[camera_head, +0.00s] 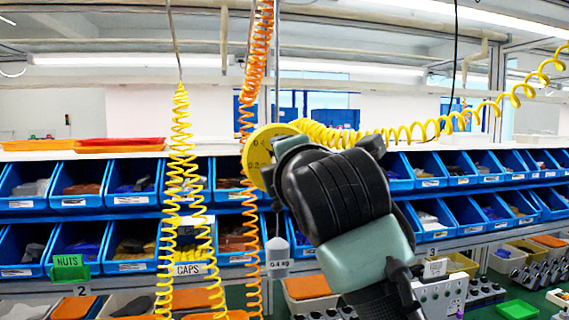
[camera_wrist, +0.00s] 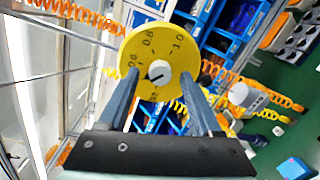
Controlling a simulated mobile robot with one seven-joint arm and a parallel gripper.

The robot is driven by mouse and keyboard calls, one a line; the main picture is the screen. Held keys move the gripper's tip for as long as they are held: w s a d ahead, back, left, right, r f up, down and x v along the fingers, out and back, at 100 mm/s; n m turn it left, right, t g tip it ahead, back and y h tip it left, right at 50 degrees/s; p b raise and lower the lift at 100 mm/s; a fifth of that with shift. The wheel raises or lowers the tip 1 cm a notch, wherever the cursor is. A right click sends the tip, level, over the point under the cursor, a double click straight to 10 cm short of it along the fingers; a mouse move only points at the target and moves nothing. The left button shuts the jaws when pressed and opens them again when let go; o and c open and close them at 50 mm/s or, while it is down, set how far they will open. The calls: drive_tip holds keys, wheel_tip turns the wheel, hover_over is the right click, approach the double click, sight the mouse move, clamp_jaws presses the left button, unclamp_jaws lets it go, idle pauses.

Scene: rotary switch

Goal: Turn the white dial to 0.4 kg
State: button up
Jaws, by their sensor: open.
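The white dial (camera_wrist: 159,72) is a small knob at the middle of a round yellow scale disc (camera_wrist: 150,40) with black numbers. 0.6, 0.8 and 1.0 can be read in the wrist view; the knob's exact setting is too small to tell. The disc also shows in the head view (camera_head: 254,160), where the knob is hidden behind my arm. My gripper (camera_wrist: 160,80) is open, its two fingers apart on either side of the knob in the picture. No contact can be made out. A grey weight (camera_head: 278,249) labelled 0.4 kg hangs below the disc.
Yellow coiled hoses (camera_head: 181,150) and an orange coiled hose (camera_head: 252,90) hang left of and behind the disc. Racks of blue bins (camera_head: 76,202) stand behind. The weight hangs right of the fingers in the wrist view (camera_wrist: 243,96).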

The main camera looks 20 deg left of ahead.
drive_tip(key=b+v, duration=0.4)
drive_tip(key=v, duration=0.9)
drive_tip(key=shift+f, duration=0.1)
drive_tip(key=s+d+r+m+t+h, duration=0.1)
drive_tip(key=s+d+m+t+h, duration=0.3)
drive_tip(key=m, duration=0.9)
drive_tip(key=s+d+r+m+t+h, duration=0.1)
drive_tip(key=s+d+m+t+h, duration=0.4)
drive_tip(key=m, duration=0.9)
drive_tip(key=d+t, duration=0.2)
drive_tip(key=t, duration=0.1)
drive_tip(key=shift+s+d, duration=0.3)
drive_tip(key=shift+d, duration=0.1)
